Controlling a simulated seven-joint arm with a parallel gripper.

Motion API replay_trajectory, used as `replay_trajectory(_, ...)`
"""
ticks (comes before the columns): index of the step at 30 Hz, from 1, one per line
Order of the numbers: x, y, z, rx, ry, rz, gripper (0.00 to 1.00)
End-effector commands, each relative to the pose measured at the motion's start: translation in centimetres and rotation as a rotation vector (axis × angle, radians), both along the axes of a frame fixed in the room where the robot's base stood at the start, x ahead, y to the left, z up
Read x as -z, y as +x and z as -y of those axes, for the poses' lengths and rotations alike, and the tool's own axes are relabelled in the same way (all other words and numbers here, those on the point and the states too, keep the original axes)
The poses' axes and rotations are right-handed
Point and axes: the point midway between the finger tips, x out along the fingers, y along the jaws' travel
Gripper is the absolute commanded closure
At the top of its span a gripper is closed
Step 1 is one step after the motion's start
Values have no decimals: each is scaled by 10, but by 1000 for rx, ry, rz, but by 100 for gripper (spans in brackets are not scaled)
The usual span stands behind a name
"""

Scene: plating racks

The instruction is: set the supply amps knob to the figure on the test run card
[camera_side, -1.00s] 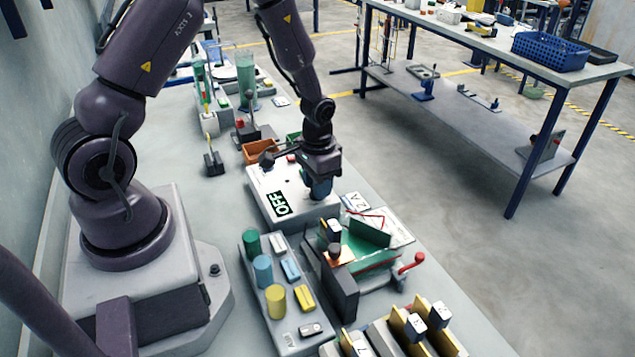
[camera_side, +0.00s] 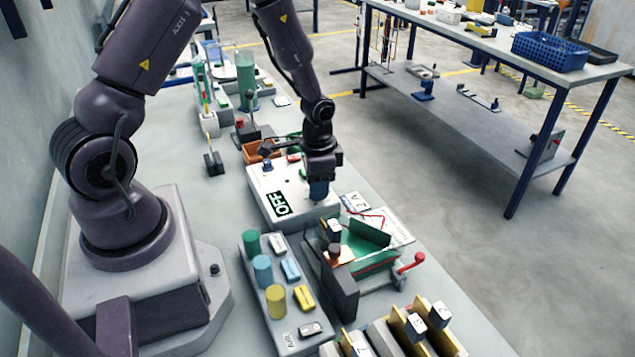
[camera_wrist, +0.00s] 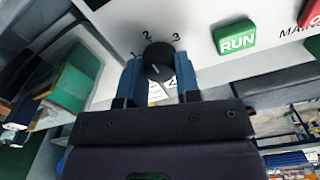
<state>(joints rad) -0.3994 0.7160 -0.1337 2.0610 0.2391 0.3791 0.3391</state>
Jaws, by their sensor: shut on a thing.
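The power supply is a white box (camera_side: 262,194) on the bench with a black-and-white OFF sign on its front end. In the wrist view its panel shows a round black amps knob (camera_wrist: 158,62) with the figures 1, 2 and 3 around it. My gripper (camera_wrist: 158,68) has its blue fingers on either side of the knob and is shut on it. The knob's exact setting is hard to read. In the side view, my gripper (camera_side: 319,190) hides the knob. A small white card (camera_side: 355,202) with a figure like "2 A" lies beside the box.
A green RUN button (camera_wrist: 235,38) and a red button (camera_wrist: 310,14) are on the panel near the knob. A green fixture with a red-handled lever (camera_side: 410,262) stands in front. A tray of coloured cylinders (camera_side: 263,270) is to its left. An orange bin (camera_side: 255,150) is behind.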

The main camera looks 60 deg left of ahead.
Motion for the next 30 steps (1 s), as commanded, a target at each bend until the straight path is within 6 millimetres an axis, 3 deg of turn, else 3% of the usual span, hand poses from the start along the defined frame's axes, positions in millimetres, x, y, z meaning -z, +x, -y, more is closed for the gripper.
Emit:
replay_trajectory(5,-1,0,0,-1,1,0,93)
replay_trajectory(6,-1,0,0,-1,1,0,60)
replay_trajectory(9,-1,0,0,-2,1,0,44)
replay_trajectory(20,-7,1,0,-2,0,2,44)
replay_trajectory(23,-22,1,-1,-3,2,6,44)
replay_trajectory(30,-76,1,-1,-4,4,8,44)
